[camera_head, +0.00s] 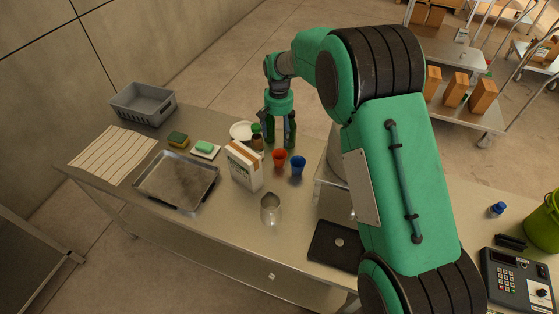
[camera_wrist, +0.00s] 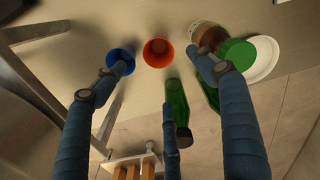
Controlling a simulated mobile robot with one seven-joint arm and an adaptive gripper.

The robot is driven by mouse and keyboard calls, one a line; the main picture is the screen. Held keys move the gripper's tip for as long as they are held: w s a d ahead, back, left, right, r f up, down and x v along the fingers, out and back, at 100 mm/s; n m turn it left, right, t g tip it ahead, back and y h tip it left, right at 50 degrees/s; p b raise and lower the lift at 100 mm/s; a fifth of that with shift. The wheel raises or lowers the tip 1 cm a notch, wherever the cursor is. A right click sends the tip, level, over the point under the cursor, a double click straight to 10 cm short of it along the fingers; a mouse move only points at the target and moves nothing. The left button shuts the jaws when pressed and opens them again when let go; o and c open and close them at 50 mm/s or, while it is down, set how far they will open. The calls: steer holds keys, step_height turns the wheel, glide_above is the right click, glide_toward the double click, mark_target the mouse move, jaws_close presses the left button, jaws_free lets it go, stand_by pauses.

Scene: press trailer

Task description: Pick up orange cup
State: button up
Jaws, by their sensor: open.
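The orange cup (camera_head: 280,157) stands upright on the metal table, just behind and left of the blue cup (camera_head: 298,165). My gripper (camera_head: 279,138) points down just behind the orange cup, its fingers spread and empty. In the wrist view the orange cup (camera_wrist: 158,52) shows its open mouth beyond and between the two outer fingers of my gripper (camera_wrist: 160,62). The blue cup (camera_wrist: 121,60) is partly covered by the left finger there. I cannot tell whether that finger touches it.
Green bottles (camera_wrist: 178,100) stand close to my fingers. A brown jar (camera_wrist: 211,37) and white plate (camera_wrist: 265,58) lie beside the right finger. A grey bin (camera_head: 143,104) and tray (camera_head: 177,181) are left.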

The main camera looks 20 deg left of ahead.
glide_toward(279, 155)
steer(key=shift+s+d+f, duration=0.2)
steer(key=shift+s+f, duration=0.25)
steer(key=shift+s, duration=0.1)
steer(key=shift+s+d+f, duration=0.2)
steer(key=shift+s+f, duration=0.2)
steer(key=shift+s, duration=0.15)
steer(key=shift+d+f, duration=0.15)
steer(key=shift+f, duration=2.45)
steer(key=c, duration=1)
